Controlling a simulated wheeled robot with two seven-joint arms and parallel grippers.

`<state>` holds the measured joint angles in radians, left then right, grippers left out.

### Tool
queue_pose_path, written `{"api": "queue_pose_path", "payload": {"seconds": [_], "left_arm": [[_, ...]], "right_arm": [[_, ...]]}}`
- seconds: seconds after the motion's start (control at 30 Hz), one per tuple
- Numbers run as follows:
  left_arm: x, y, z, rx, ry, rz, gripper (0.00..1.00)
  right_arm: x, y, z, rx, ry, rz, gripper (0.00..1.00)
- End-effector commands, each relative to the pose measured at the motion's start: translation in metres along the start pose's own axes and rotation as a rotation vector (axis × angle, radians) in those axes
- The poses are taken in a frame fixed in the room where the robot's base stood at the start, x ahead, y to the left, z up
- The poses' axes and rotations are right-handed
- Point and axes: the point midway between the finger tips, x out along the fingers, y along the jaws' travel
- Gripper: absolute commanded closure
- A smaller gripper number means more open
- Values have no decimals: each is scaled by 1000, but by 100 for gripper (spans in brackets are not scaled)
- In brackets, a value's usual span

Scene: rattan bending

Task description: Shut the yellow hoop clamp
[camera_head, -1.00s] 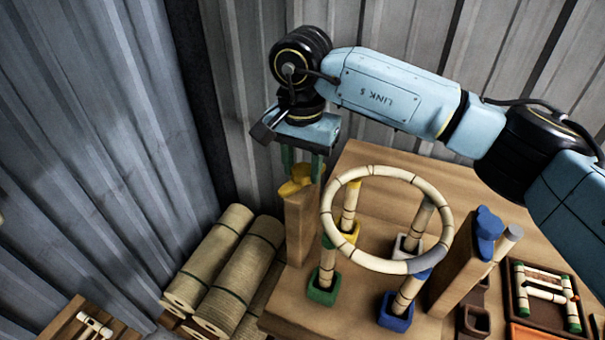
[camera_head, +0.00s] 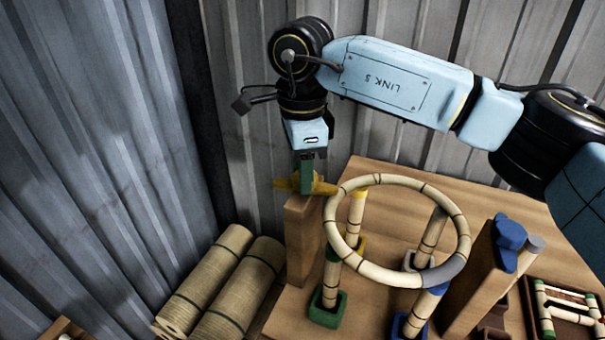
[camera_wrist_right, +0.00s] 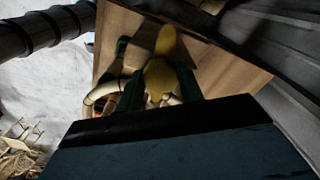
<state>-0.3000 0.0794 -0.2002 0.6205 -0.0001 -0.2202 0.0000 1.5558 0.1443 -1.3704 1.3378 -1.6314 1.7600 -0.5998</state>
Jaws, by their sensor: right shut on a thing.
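The yellow hoop clamp (camera_head: 325,187) sits on top of a wooden post (camera_head: 303,238) at the left of the table. One end of it reaches right to the rim of the rattan hoop (camera_head: 460,217); I cannot tell whether they touch. My right gripper (camera_head: 306,180) points down from above and is shut on the clamp, with its green fingers around the clamp's middle. In the right wrist view the yellow clamp (camera_wrist_right: 160,75) shows between the dark green fingers. My left gripper is not in view.
The hoop rests on several rattan posts in coloured sockets, among them a green one (camera_head: 328,309). A blue clamp (camera_head: 508,236) tops a wooden post at right. A tray (camera_head: 572,308) with rattan pieces lies at far right. Rattan rolls (camera_head: 235,287) lie left of the table.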

Motion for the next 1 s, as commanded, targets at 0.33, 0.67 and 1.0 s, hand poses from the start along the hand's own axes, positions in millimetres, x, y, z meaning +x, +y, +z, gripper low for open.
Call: {"api": "queue_pose_path", "payload": {"seconds": [0.33,0.67,1.0], "left_arm": [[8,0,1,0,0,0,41],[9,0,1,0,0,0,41],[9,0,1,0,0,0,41]], "right_arm": [[-1,-1,0,182,1,-3,86],[-1,-2,0,233,1,-3,86],[-2,-2,-1,235,0,-3,62]]}}
